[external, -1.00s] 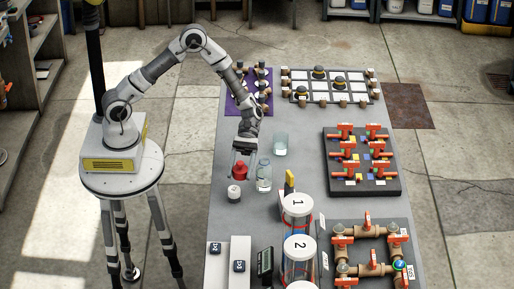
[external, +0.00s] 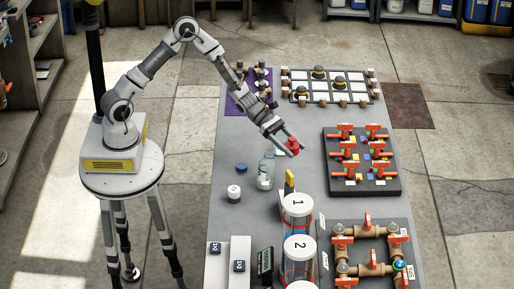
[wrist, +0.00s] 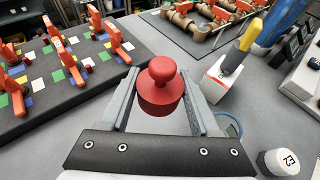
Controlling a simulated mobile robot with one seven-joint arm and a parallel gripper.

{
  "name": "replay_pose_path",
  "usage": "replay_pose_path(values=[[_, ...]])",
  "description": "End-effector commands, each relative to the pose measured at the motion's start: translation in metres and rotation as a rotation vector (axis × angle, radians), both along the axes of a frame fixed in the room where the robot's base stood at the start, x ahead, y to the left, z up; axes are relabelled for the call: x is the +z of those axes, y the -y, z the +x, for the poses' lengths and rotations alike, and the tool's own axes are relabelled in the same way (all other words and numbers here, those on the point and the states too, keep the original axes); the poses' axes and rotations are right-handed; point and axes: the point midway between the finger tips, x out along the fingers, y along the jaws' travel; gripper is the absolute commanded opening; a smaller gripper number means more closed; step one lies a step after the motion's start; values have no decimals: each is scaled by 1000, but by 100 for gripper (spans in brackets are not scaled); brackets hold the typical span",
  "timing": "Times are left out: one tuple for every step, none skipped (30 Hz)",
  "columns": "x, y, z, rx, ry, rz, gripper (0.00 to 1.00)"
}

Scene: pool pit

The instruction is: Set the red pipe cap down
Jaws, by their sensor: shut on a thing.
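The red pipe cap (external: 294,147) has a rounded knob on top and a wider lower part. My gripper (external: 288,146) is shut on it and holds it in the air above the grey table, left of the valve board. In the wrist view the red cap (wrist: 160,85) sits between the two fingers of my gripper (wrist: 160,100), knob upward, tilted toward the camera. Its underside is hidden.
A clear bottle (external: 265,171), a blue cap (external: 241,168) and a white cap (external: 234,193) stand left of the gripper. The valve board (external: 362,188) is to the right. Numbered cylinders (external: 298,214) and brass pipework (external: 367,254) are nearer the front.

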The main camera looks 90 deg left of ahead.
Motion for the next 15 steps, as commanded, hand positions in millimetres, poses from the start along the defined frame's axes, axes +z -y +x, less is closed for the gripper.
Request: replay_pose_path(values=[[-3,-5,2,26,-1,-2,9],[-4,-7,4,39,-1,0,9],[-5,-10,6,55,-1,-1,9],[-6,-12,6,64,0,0,9],[-6,-13,7,73,0,-1,9],[-7,-15,8,81,0,0,9],[-9,-16,9,87,0,0,9],[-11,-16,9,90,0,0,9],[-16,-17,9,93,-2,0,9],[-22,-17,9,96,-3,-2,9],[-27,-17,9,96,-4,-3,9],[-36,-17,9,96,-4,-2,9],[-42,-17,9,96,-5,-1,9],[-47,-17,9,96,-4,-1,9],[-53,-17,9,96,-4,-3,9]])
